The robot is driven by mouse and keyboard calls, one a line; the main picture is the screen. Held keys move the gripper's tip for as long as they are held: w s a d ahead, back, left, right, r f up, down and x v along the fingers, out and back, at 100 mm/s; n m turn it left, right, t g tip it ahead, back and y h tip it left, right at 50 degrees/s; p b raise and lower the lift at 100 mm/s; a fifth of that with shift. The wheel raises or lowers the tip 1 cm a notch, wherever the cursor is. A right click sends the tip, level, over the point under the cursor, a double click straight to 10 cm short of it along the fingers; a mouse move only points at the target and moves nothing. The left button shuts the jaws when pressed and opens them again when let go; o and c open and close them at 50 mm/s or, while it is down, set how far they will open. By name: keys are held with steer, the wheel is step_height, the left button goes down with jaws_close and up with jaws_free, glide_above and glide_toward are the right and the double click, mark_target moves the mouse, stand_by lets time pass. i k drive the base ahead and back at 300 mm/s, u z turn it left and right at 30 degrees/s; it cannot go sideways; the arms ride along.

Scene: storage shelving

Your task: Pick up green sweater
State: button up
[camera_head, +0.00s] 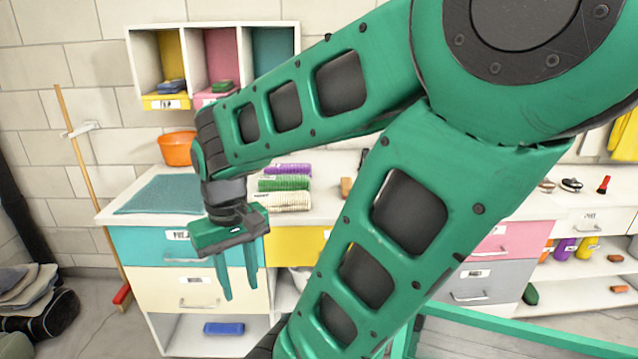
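A rolled, ribbed green textile (284,183), which may be the green sweater, lies on the white counter between a purple roll (288,169) and a cream roll (285,201). All three lie side by side, just right of my wrist. My gripper (240,291) points down in front of the drawers, lower in the picture than the rolls and left of them. Its two fingers are apart with nothing between them. My arm crosses the middle and right of the view and hides part of the counter.
A teal folded cloth (160,194) and an orange bowl (176,149) sit on the counter's left. Cubbies (278,26) hang above. A blue item (223,328) lies on the bottom shelf. A broom (88,180) leans at left. A green-framed edge (520,327) is at lower right.

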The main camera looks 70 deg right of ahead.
mark_target(282, 182)
steer(key=z, duration=1.6)
